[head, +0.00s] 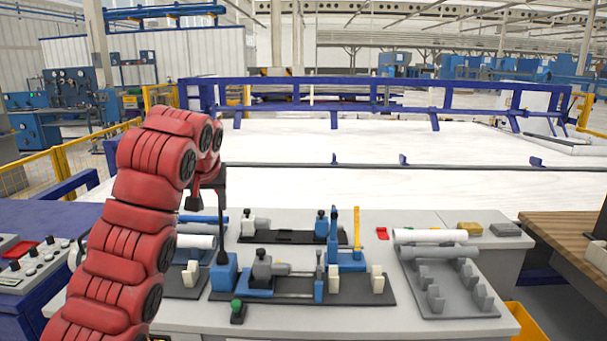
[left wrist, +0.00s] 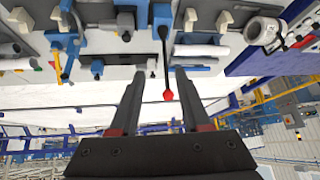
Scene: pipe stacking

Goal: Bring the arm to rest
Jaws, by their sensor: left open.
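My left arm (head: 135,215) rises from the lower left and bends over at the top. My left gripper (head: 207,192) hangs above the left part of the grey workbench (head: 400,325), partly hidden by the arm. In the left wrist view its two dark fingers (left wrist: 159,75) stand apart with nothing held between them. A black lever with a red ball tip (left wrist: 167,94) appears between the fingers in that view; I cannot tell how far away it is. My right gripper is not in view.
Blue clamp fixtures (head: 346,260) stand mid-bench. Another white pipe (head: 195,241) lies at left. A wooden table (head: 570,235) stands at right.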

